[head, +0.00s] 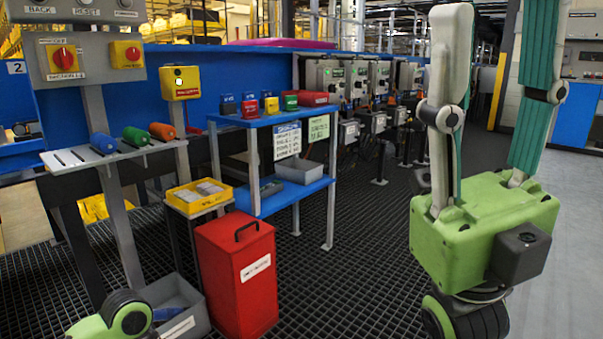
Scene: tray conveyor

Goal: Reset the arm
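Neither my left nor my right gripper shows a fingertip in the head view. Green and white links stand tall on the right side, and a green part with a dark round joint shows in the bottom left corner. I cannot tell from this view how either arm ends. A grey control panel (92,12) at the top left carries labels that read "BACK" and "RESET". Below it is a grey box with a red rotary switch (64,57) on a yellow plate, and a second red switch (132,54) beside it.
A blue two-level stand (268,117) holds small coloured boxes. A red bin (238,275) and a grey crate (185,300) stand on the dark grating. A yellow tray (183,206) sits on a low stand. Blue, green and orange cylinders line a pale shelf (82,158). The grating centre is clear.

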